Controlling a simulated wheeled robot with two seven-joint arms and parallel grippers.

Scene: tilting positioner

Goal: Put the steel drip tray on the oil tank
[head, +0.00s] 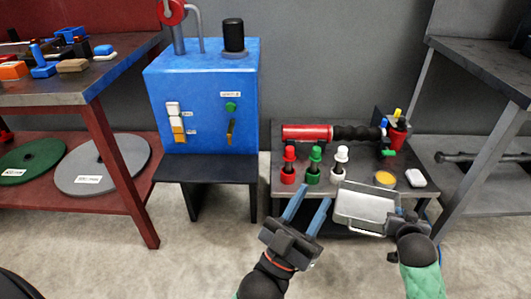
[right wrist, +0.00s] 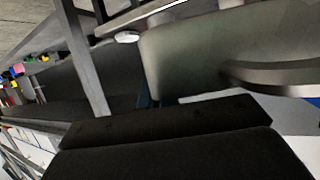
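The steel drip tray (head: 367,204) is a shallow, light metal rectangle held slightly tilted in front of the low bench at right. It also fills much of the upper right of the right wrist view (right wrist: 200,50). My right gripper (head: 393,216) is at the tray's right edge and appears shut on it; its fingers are mostly hidden. My left gripper (head: 314,195) is open and empty, its blue fingers pointing away, left of the tray. The blue oil tank (head: 200,95), with a black cap on top, stands on a black stand at left centre, away from both grippers.
The low bench (head: 262,180) holds a red cylinder with a black grip (head: 308,132), red, green and white-topped fittings and a yellow round tin (head: 385,179). A red-legged table (head: 110,85) stands left, a grey one (head: 480,60) right. A red handwheel and pipes rise on the tank's top.

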